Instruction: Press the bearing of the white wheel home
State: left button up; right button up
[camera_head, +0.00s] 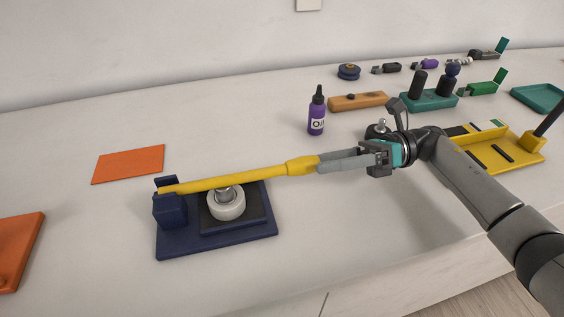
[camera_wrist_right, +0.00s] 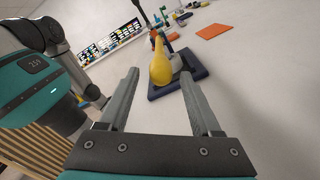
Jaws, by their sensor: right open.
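The white wheel (camera_head: 227,208) sits on the dark plate of a navy press (camera_head: 175,242), left of centre in the head view. A grey metal part (camera_head: 222,192) shows at its middle, just under the press's long yellow lever (camera_head: 240,180). The lever runs nearly level from the post at left to a thicker handle end at right. My right gripper (camera_head: 322,163) is open at that handle end. In the wrist view the handle end (camera_wrist_right: 161,68) shows between the fingertips; I cannot tell whether they touch it. How deep the bearing sits cannot be seen. My left gripper is out of view.
A purple oil bottle (camera_head: 317,115) stands behind the lever. An orange mat (camera_head: 128,164) and an orange tray (camera_head: 15,250) lie at left. A yellow tray (camera_head: 500,157), a teal stand (camera_head: 428,101) and several small tools are at right and back. The table front is clear.

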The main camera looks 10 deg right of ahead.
aim_at(282, 170)
jog(key=a, duration=0.6)
jog(key=shift+a+p, duration=0.25)
jog(key=shift+p, duration=0.15)
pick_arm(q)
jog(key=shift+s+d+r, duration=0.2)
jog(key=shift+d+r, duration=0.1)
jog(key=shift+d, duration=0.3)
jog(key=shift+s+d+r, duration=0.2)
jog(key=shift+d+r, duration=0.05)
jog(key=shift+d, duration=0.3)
pick_arm(e)
jog(key=shift+a, duration=0.7)
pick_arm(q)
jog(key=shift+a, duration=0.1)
pick_arm(e)
jog(key=shift+c, duration=0.2)
jog(key=c, duration=0.4)
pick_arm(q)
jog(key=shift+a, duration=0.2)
pick_arm(e)
grip_shut()
